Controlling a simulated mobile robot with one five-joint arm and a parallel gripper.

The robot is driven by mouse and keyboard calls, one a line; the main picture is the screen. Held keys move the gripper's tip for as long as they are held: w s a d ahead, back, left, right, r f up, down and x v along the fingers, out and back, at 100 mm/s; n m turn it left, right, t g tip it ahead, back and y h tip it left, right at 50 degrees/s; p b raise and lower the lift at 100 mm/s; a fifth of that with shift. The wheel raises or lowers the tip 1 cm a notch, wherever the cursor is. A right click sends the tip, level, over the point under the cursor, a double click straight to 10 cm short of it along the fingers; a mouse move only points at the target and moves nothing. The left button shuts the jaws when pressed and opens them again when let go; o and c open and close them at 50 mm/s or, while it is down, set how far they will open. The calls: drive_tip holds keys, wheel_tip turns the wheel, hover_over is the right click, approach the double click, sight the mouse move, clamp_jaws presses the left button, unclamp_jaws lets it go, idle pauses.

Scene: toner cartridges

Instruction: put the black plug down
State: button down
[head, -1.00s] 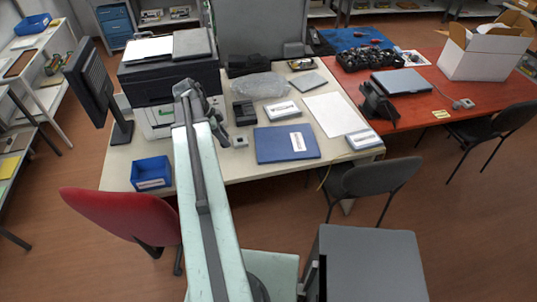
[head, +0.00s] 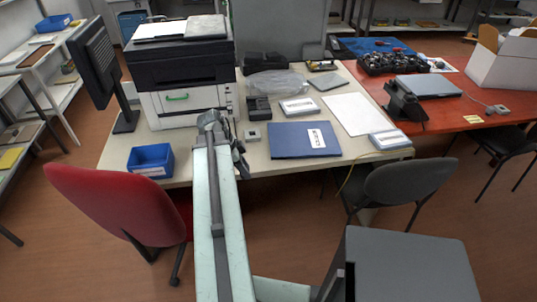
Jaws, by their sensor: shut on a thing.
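My gripper (head: 222,128) is at the far end of my pale green arm, over the near part of the cream table (head: 318,172), in front of the printer. It is shut on the black plug. The plug is too small and dark to make out apart from the grey jaws and wrist. The height of the gripper above the table is hard to judge from this view.
A black-and-white printer (head: 180,75) stands behind the gripper, with a blue bin (head: 151,160) left and a blue folder (head: 303,140) right. A small grey box (head: 252,135) is close by on the right. A red chair (head: 118,215) and grey chair (head: 402,187) stand in front.

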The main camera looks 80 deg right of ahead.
drive_tip(key=w+d, duration=0.2)
drive_tip(key=d, duration=0.2)
drive_tip(key=w+d+f+b, duration=0.1)
drive_tip(key=w+d, duration=0.2)
drive_tip(key=d, duration=0.1)
drive_tip(key=w+d, duration=0.2)
drive_tip(key=d, duration=0.3)
drive_tip(key=shift+w+f, duration=0.15)
drive_tip(key=shift+w, duration=0.2)
wheel_tip(320, 180, down, 4)
drive_tip(key=b, duration=0.4)
drive_tip(key=shift+w+d, duration=0.1)
drive_tip(key=shift+r, duration=0.2)
drive_tip(key=shift+f, duration=0.15)
drive_tip(key=c, duration=1)
unclamp_jaws()
